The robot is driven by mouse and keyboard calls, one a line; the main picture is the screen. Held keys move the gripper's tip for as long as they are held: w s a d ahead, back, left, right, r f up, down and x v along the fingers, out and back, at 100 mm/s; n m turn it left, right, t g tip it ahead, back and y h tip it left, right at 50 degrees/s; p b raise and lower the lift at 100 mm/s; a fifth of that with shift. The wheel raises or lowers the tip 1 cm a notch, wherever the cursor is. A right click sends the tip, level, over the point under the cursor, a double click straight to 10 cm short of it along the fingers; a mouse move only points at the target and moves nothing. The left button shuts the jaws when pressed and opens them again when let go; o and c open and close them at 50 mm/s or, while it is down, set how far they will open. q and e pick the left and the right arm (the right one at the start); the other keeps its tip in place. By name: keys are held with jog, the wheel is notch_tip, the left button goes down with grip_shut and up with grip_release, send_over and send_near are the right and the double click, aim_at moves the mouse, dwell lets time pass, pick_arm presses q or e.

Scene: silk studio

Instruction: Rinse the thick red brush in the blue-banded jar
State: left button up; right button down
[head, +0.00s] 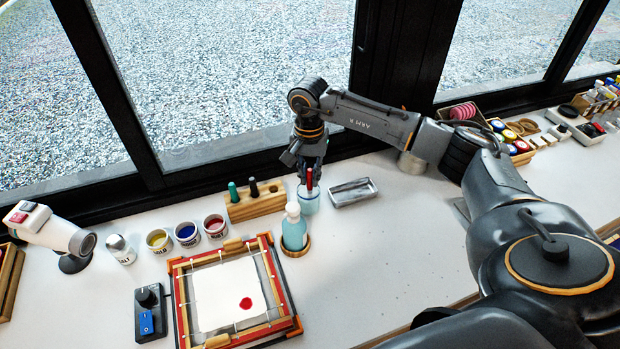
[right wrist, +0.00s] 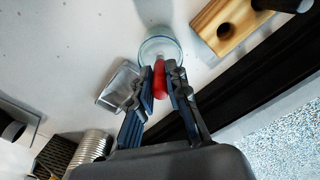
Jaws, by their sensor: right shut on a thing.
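My right gripper (head: 309,180) is shut on the thick red brush (head: 309,177), fingers pointing down. In the right wrist view the red handle (right wrist: 159,82) sits between the fingertips (right wrist: 163,92). The brush is over a clear jar (head: 309,204) with pale blue contents, partly behind a pump bottle. The jar's round rim (right wrist: 160,40) shows just beyond the fingertips in the right wrist view. The brush's lower end lines up with the jar's mouth; how deep it reaches, I cannot tell. My left gripper is out of view.
The pale blue bottle (head: 294,232) stands close in front of the jar. A wooden brush block (head: 255,206) is to the left, a metal tray (head: 353,192) to the right. The framed silk (head: 226,297) with a red spot lies in front. The table is clear at right front.

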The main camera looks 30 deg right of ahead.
notch_tip(320, 180, up, 7)
jog(key=p, duration=0.3)
jog(key=shift+s+a+r, duration=0.15)
jog(key=shift+a, duration=0.2)
dwell(0.4)
jog(key=shift+p, duration=0.35)
dwell(0.4)
